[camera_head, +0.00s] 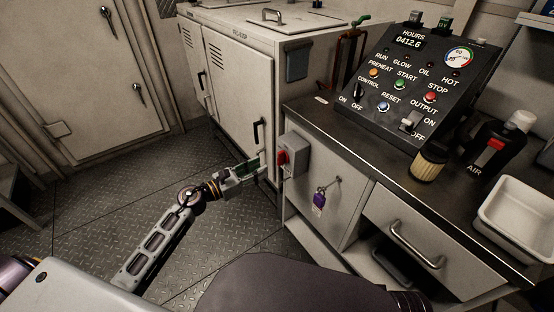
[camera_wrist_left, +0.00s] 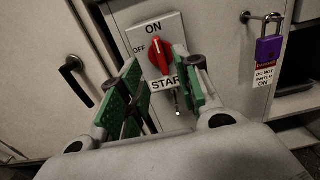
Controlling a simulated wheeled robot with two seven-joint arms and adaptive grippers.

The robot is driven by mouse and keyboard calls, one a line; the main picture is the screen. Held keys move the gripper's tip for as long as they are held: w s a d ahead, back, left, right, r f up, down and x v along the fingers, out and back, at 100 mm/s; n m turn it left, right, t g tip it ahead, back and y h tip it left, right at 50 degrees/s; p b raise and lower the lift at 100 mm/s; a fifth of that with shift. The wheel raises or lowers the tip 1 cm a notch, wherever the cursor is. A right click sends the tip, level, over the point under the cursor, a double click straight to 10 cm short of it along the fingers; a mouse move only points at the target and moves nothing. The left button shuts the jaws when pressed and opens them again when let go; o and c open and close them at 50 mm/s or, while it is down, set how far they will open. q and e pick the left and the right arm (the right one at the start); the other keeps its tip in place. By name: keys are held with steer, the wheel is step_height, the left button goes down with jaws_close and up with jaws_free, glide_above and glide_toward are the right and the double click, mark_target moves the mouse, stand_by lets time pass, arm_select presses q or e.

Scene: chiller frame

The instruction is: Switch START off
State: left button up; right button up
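The START switch is a red rotary knob (camera_wrist_left: 158,53) on a light plate (camera_wrist_left: 150,28) marked ON at the top, OFF at the left and START below. The knob stands nearly upright, its white mark towards ON. In the head view the knob (camera_head: 282,158) sits on a grey box (camera_head: 296,152) on the cabinet's side. My left gripper (camera_head: 261,166) is just left of the knob there. In the left wrist view my left gripper (camera_wrist_left: 156,72) is open, its green-padded fingers either side of the knob, with no clear contact. My right gripper is out of view.
A purple padlock (camera_head: 320,198) with a "do not switch on" tag hangs right of the switch. A black control panel (camera_head: 420,70) stands on the counter. A cabinet door handle (camera_head: 257,132) is left of the box. A drawer handle (camera_head: 416,247) protrudes at the right.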

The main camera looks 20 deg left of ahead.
mark_target(278, 158)
arm_select(q)
steer(key=shift+x, duration=4.2)
jaws_close()
